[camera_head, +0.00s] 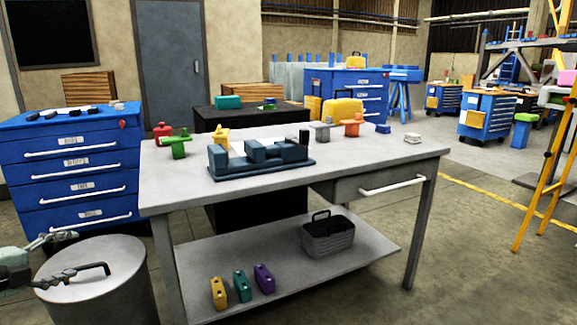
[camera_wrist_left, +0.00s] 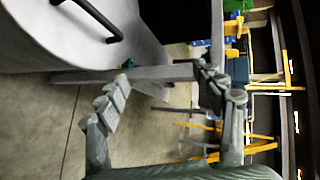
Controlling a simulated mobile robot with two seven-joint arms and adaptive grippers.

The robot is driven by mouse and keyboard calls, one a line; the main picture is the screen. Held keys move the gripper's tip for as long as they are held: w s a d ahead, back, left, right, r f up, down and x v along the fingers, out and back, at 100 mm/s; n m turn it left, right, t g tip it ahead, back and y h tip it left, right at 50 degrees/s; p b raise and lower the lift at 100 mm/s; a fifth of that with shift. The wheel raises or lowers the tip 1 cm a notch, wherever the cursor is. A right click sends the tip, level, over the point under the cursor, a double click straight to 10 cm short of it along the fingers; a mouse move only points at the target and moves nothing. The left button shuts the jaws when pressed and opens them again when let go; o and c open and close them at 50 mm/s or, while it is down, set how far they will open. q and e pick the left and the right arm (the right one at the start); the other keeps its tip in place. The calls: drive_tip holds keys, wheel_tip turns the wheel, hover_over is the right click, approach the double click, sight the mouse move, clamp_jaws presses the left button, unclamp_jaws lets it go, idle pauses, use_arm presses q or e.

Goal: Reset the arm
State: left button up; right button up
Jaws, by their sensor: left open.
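My left gripper (camera_head: 52,246) comes in low at the left edge of the head view, beside and over the grey lidded bin (camera_head: 96,262). In the left wrist view, the fingers of my left gripper (camera_wrist_left: 163,95) are spread apart with nothing between them. The bin (camera_wrist_left: 60,40) and its black lid handle (camera_wrist_left: 96,18) show at the top left there, apart from the fingers. My right gripper is in neither view.
A grey workbench (camera_head: 390,160) stands right of the bin, holding a blue fixture (camera_head: 262,160) and small coloured parts. Its lower shelf holds a basket (camera_head: 328,236) and three coloured blocks. A blue drawer cabinet (camera_head: 70,165) stands behind the bin.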

use_arm(q)
drive_tip(key=s+d+f+n+g+y, duration=0.25)
drive_tip(key=s+f+n, duration=0.4)
drive_tip(key=f, duration=0.35)
drive_tip(key=s+d+f+n+g+y, duration=0.15)
drive_tip(key=s+f+n+y, duration=0.25)
drive_tip(key=s+f+n, duration=0.45)
drive_tip(key=s+d+f+n+g+h, duration=0.1)
drive_tip(key=s+d+f+g, duration=0.1)
drive_tip(key=d, duration=0.6)
drive_tip(key=s+d+f+n+g, duration=0.1)
drive_tip(key=s+d+f+g, duration=0.1)
drive_tip(key=s+d+f, duration=0.3)
drive_tip(key=s+d+f+n+g+h+p, duration=0.1)
drive_tip(key=s+d+f, duration=0.3)
drive_tip(key=d, duration=0.7)
drive_tip(key=shift+f+n+g+h, duration=0.25)
drive_tip(key=shift+n+g+h, duration=0.1)
drive_tip(key=shift+g, duration=0.15)
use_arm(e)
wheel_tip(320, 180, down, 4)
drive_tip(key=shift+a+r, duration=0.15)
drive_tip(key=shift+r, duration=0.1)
